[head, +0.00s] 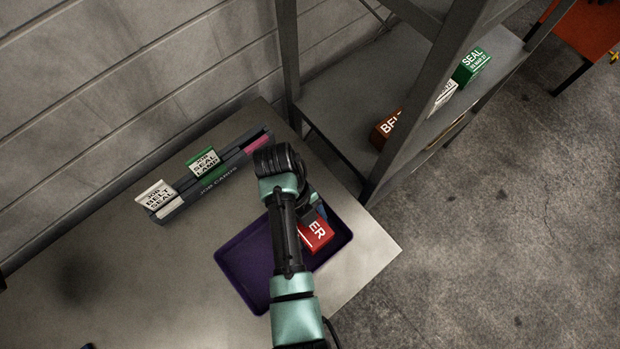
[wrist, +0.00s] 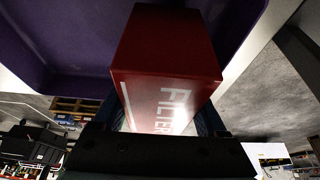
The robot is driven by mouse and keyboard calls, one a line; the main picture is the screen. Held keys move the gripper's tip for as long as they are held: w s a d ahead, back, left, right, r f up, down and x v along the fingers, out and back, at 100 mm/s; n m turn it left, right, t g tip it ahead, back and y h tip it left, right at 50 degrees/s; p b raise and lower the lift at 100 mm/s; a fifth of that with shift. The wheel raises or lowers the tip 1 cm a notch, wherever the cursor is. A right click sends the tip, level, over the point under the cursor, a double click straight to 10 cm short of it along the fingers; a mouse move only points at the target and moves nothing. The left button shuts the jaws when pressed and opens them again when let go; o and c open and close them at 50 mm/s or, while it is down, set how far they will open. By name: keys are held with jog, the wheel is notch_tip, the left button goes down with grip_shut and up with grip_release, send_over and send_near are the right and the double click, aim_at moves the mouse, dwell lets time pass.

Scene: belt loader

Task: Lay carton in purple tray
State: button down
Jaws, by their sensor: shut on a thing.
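A red carton (head: 316,233) with white lettering is over the right part of the purple tray (head: 240,248) in the head view. The wrist view shows the carton (wrist: 165,60) close up, with "FILTER" on its face. My gripper (wrist: 165,125) is shut on the carton, with a finger on each side of it. In the wrist view the purple tray (wrist: 70,40) is behind the carton. My arm hides part of the tray and carton in the head view. I cannot tell whether the carton touches the tray floor.
A job card rack (head: 215,178) with white and green cards stands on the table (head: 130,270) by the wall.

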jog(key=shift+f, duration=0.75)
jog(key=shift+f, duration=0.2)
grip_release()
jog(key=shift+r, duration=0.1)
jog(key=p+v, duration=0.4)
jog(key=v, duration=0.7)
jog(key=shift+s+d, duration=0.15)
jog(key=shift+w+r+p, duration=0.25)
jog(key=shift+r+p, duration=0.2)
jog(key=shift+r, duration=0.15)
